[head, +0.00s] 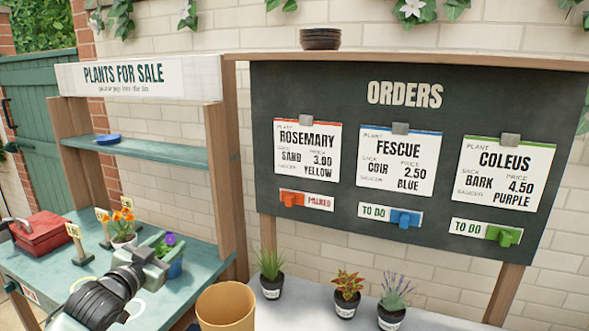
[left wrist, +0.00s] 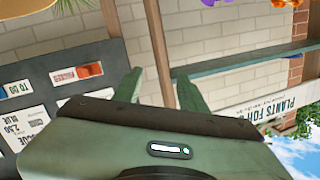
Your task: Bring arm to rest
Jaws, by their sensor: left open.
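My left gripper (head: 150,256) is in the lower left of the head view, over the green sales table (head: 190,276), by a pot with a purple flower (head: 172,240). In the left wrist view its two green fingers (left wrist: 160,88) stand apart with nothing between them. That view is turned over and shows the orders board and the shelf beyond the fingers. I cannot tell whether the gripper touches the purple-flowered pot, which it partly overlaps in the head view. My right gripper is in neither view.
The orders board (head: 345,82) has a red slider (head: 291,199) at left and blue (head: 405,219) and green (head: 503,236) sliders at right. Several potted plants stand below. A red box (head: 42,232) and orange flowers (head: 123,221) stand on the sales table.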

